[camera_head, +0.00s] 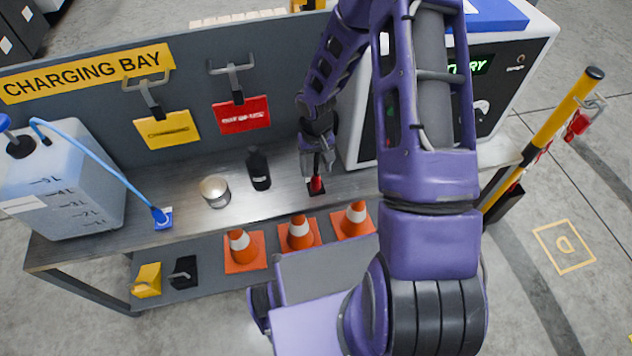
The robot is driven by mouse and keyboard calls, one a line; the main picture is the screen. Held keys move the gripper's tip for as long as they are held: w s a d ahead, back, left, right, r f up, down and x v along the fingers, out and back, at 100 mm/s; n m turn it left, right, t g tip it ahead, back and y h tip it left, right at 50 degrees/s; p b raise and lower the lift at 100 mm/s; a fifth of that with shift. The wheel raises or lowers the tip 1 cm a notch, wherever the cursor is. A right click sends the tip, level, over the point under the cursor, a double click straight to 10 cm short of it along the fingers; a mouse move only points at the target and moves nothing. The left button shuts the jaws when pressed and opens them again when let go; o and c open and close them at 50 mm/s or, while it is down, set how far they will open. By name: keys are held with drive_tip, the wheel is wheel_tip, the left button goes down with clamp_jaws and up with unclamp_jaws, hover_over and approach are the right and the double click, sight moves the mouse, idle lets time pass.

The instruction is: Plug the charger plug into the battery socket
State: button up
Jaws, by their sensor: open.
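A small red piece (317,184), which looks like the charger plug, sits on a dark pad on the metal bench. My gripper (316,172) is open, pointing down right at the red piece, with its fingers close around or just above it. I cannot tell whether they touch it. The battery unit (512,80) is a large white box with a dark front and green lettering, at the back right of the bench. My arm covers much of its front. A pale round detail (481,108) shows there, and I cannot tell if it is the socket.
A blue-hosed jug (75,185), a metal can (214,190) and a black bottle (258,168) stand on the bench (110,236) to the left. Yellow and red tags hang on the back panel (95,110). A yellow post (548,130) stands right.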

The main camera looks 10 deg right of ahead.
sight(316, 175)
wheel_tip(316, 175, down, 7)
drive_tip(key=b, duration=0.4)
drive_tip(key=shift+r+b, duration=0.1)
drive_tip(key=shift+b, duration=0.3)
idle(0.9)
clamp_jaws()
drive_tip(key=shift+r, duration=0.2)
idle(1.2)
drive_tip(key=shift+r+p, duration=1.9)
drive_tip(key=shift+r, duration=1)
drive_tip(key=shift+r+p, duration=1.95)
drive_tip(key=shift+r, duration=1.05)
